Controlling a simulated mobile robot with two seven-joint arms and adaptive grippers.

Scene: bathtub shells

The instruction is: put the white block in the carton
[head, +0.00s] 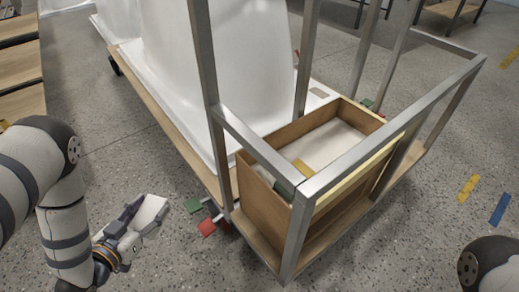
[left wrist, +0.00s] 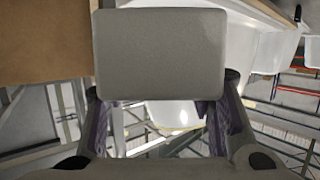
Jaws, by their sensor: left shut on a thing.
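The white block (head: 152,211) is in my left gripper (head: 132,224), held in the air at the lower left of the head view. In the left wrist view the white block (left wrist: 160,55) fills the upper middle, between the two fingers of the left gripper (left wrist: 160,108). The carton (head: 265,192) is an open-topped brown box at the right of the head view, clearly apart from the block. A yellow piece and a green piece show inside it, with a pale surface. My right gripper is out of view.
A metal frame (head: 254,142) rises around the carton, with posts and rails close to its open top. A large white tub shell (head: 200,70) stands behind. Green (head: 193,205) and red (head: 207,228) pieces lie on the floor left of the carton.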

